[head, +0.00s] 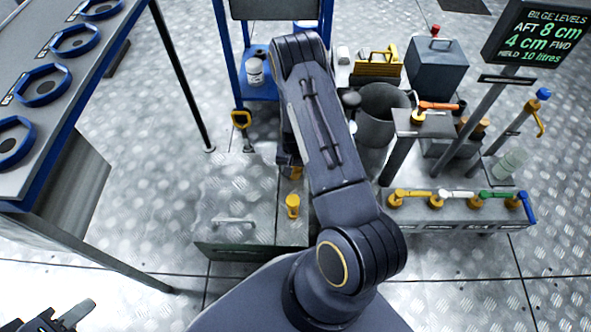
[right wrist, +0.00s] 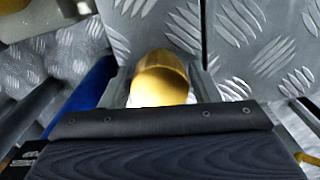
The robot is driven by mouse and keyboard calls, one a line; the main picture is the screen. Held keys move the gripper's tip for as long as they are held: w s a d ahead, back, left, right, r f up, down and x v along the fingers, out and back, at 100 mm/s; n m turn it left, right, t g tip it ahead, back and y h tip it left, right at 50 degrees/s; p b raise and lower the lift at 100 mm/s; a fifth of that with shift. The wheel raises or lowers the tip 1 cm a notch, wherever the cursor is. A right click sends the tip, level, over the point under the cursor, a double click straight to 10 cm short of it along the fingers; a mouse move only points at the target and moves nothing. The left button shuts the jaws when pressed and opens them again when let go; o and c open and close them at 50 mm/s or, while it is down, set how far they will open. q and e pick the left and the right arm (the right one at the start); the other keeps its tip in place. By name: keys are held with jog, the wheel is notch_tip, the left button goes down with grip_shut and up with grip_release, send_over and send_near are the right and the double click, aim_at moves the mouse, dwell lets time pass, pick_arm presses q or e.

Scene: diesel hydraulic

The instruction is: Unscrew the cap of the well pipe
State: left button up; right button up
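A round yellow cap (right wrist: 160,80) sits between the two fingers of my right gripper (right wrist: 162,88) in the right wrist view. It fills the space between them, with no clear gap at either side. In the head view my right arm reaches forward over a chequer-plate floor hatch, and its gripper (head: 290,165) is mostly hidden behind the forearm. A bit of yellow (head: 296,173) shows beside it. The pipe below the cap is hidden. My left gripper (head: 62,318) is at the bottom left corner, away from the hatch, partly cut off; its opening is unclear.
A second yellow fitting (head: 292,206) stands on the hatch (head: 235,225) nearer to me. A grey bucket (head: 378,115) and a row of coloured valve handles (head: 460,198) stand to the right. A bench with blue rings (head: 75,40) is on the left. Floor is clear at front right.

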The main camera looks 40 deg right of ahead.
jog(key=c, duration=0.6)
jog(key=n, duration=0.5)
jog(key=shift+n, duration=0.3)
jog(key=n, duration=0.2)
jog(key=shift+n, duration=0.4)
jog(key=n, duration=0.2)
jog(key=shift+n, duration=0.4)
jog(key=n, duration=0.5)
jog(key=shift+r, duration=0.1)
jog(key=shift+r, duration=0.1)
jog(key=shift+r+p, duration=0.85)
jog(key=shift+r, duration=0.4)
jog(key=shift+r, duration=0.1)
